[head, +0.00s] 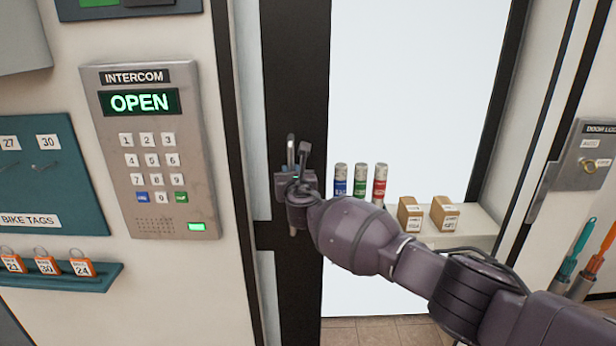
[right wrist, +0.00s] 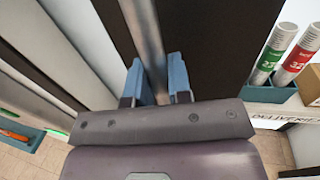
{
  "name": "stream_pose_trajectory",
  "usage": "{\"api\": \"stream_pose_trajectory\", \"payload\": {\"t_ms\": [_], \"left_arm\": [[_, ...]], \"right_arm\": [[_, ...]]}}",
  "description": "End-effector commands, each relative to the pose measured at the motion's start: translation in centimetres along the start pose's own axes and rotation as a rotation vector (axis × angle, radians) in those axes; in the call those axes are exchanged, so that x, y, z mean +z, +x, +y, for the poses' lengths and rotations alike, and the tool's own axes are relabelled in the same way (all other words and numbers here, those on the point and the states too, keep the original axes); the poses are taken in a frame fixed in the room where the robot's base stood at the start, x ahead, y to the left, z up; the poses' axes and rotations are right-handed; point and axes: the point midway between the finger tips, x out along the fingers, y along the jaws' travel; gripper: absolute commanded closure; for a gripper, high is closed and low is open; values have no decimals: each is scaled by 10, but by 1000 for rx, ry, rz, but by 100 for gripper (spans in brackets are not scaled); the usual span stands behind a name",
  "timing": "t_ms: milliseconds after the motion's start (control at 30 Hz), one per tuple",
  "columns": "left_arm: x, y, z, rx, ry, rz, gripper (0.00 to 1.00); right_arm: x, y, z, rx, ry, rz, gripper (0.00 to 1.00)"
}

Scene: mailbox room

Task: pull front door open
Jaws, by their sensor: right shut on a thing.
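The front door (head: 297,80) has a dark frame around a pale, bright panel; its dark stile (right wrist: 215,35) fills the upper middle of the right wrist view. A grey metal bar handle (right wrist: 143,25) runs along this stile. My right gripper (head: 298,158) is at the handle, and in the right wrist view its blue fingers (right wrist: 158,80) sit on both sides of the bar, shut on it. The gripper hides the handle's lower part in the head view. I cannot tell whether the door is ajar. My left gripper is not in view.
Left of the door is an intercom (head: 155,150) reading OPEN, with bike tags (head: 45,265) beside it. A pale shelf (head: 470,222) with several tubes and boxes is right of my gripper. A door lock panel (head: 580,165) is at far right. Tiled floor (head: 375,332) shows below.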

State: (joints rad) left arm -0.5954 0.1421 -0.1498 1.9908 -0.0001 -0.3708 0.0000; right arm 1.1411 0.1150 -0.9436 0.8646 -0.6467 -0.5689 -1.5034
Motion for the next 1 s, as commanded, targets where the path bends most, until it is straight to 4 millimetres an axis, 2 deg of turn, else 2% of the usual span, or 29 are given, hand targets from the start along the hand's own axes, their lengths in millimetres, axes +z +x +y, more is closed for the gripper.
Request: {"api": "stream_pose_trajectory", "payload": {"t_ms": [467,500,633,667,1000], "left_arm": [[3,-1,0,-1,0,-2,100],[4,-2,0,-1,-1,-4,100],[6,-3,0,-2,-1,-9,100],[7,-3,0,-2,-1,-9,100],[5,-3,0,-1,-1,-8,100]], "right_arm": [[0,2,5,-5,-1,0,100],[0,2,5,-4,-1,0,80],[0,2,6,-4,-1,0,60],[0,2,6,-4,-1,0,57],[0,0,6,-3,0,0,57]]}}
